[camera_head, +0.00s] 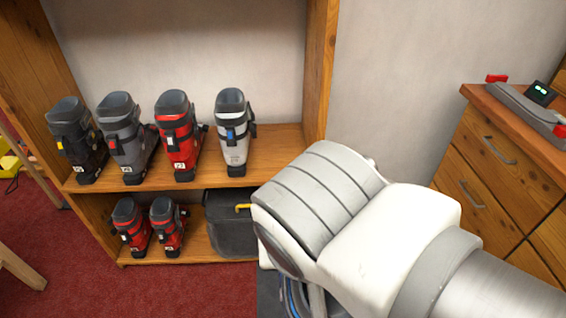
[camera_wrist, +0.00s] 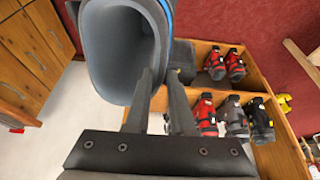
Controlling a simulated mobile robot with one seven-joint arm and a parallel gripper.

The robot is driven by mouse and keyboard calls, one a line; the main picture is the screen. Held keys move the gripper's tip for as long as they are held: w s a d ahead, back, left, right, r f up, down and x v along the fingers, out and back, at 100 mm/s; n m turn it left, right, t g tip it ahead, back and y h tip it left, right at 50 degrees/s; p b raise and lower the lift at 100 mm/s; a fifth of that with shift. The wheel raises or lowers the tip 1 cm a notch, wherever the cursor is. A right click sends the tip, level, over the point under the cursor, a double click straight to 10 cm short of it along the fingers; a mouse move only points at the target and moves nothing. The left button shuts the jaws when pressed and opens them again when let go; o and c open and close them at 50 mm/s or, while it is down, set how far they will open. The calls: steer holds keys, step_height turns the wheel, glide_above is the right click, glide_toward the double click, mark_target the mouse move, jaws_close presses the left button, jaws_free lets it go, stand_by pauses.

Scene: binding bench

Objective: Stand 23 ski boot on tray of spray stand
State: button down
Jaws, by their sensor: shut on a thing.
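In the wrist view a ski boot (camera_wrist: 112,55) fills the upper left, very close, with its grey-blue cuff opening toward the camera and a blue strip at its edge. My gripper (camera_wrist: 160,82) is shut on this boot at its cuff wall. The lower part of the boot and any number on it are hidden.
On the upper shelf (camera_head: 270,138) stand a black boot (camera_head: 75,140), a grey boot (camera_head: 124,140), a red boot (camera_head: 178,138) and a white boot (camera_head: 233,135). Below are two small red boots (camera_head: 132,228) and a dark toolbox (camera_head: 226,225). A drawer cabinet (camera_head: 490,170) stands right.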

step_height(320, 180, up, 30)
steer(key=p, duration=2.1)
steer(key=shift+w, duration=0.1)
